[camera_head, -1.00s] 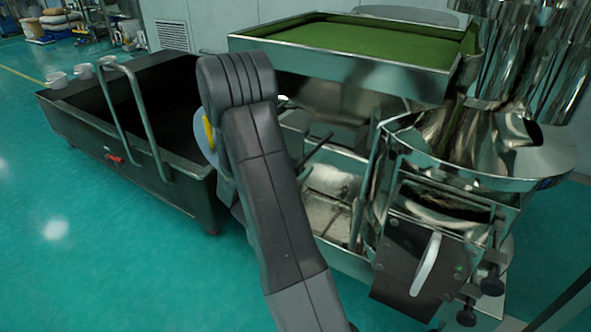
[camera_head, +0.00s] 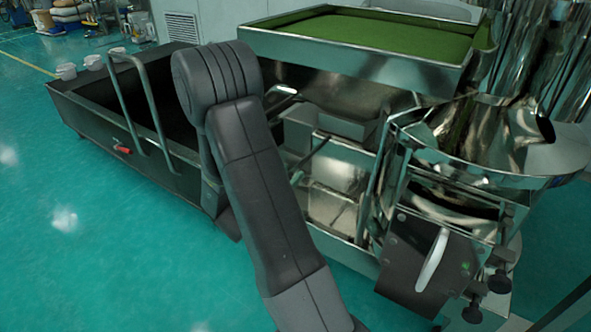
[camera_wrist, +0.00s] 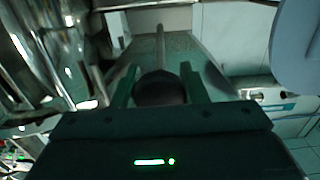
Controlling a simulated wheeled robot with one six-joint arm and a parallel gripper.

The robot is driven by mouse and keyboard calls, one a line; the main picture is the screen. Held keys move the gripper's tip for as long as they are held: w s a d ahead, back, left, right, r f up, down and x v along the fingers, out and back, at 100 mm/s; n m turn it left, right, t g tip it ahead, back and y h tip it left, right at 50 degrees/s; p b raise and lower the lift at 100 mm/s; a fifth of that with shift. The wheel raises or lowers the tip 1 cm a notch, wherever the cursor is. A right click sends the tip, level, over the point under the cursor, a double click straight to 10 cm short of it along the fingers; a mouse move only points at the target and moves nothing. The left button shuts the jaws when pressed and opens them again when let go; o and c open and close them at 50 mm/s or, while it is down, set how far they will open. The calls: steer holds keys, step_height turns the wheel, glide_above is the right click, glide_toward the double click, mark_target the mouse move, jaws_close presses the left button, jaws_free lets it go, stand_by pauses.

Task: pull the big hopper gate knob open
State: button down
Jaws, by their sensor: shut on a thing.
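In the wrist view my gripper (camera_wrist: 157,84) has its two fingers on either side of a dark round knob (camera_wrist: 160,90) and is shut on it. A thin straight rod (camera_wrist: 160,45) runs away from the knob toward a pale surface. The knob's lower part is hidden behind the gripper body. In the head view my arm covers the gripper and the knob. The big metal hopper (camera_head: 350,59), with green in its open top, stands behind my arm. How far the gate is open cannot be told.
A dark wheeled cart (camera_head: 125,165) with a tube handle stands to the left. A shiny round sieve machine (camera_head: 490,140) stands at the right, with a dark plate and white handle (camera_head: 431,260) in front. Green floor (camera_head: 100,270) is clear at the lower left.

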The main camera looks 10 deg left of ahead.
steer(key=c, duration=0.9)
jaws_free()
steer(key=shift+o, duration=0.2)
steer(key=p+v, duration=0.2)
steer(key=v, duration=1.2)
steer(key=shift+w, duration=0.1)
steer(key=b+x, duration=0.2)
steer(key=x, duration=1.2)
